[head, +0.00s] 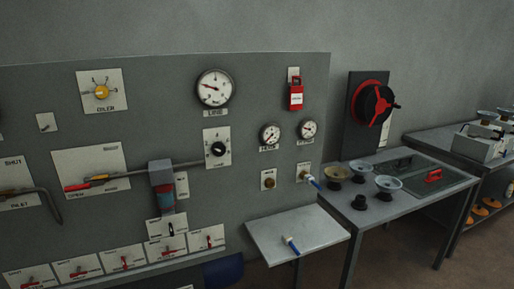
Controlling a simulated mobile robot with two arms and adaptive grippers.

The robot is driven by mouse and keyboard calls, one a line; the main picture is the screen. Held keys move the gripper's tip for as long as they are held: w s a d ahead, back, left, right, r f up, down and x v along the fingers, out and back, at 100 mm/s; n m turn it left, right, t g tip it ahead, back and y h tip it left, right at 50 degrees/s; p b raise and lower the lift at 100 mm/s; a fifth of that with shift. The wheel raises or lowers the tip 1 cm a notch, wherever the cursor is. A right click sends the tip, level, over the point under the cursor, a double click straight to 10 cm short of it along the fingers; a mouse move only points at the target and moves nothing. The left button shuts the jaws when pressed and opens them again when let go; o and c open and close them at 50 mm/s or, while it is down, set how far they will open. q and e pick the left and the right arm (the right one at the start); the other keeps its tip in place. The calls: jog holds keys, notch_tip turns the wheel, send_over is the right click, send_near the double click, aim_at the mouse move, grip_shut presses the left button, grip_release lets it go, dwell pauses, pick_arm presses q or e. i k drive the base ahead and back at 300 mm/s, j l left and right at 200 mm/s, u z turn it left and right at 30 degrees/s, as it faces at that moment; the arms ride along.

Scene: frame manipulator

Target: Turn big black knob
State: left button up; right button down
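A round black knob (218,149) sits on a white plate on the grey panel, below the large gauge. It has a light pointer mark, too small to read exactly. I cannot tell for certain which of the two is the big black knob. Neither of my grippers shows in the head view, and nothing touches either part.
The panel carries gauges (215,88), a red lock (296,97), a yellow knob (102,92) and several red-handled switches. A small shelf (268,228) juts out below right. A grey table (332,195) with several dishes stands to the right. Space before the knob looks clear.

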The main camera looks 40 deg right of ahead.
aim_at(217, 149)
jog(key=z, duration=1.15)
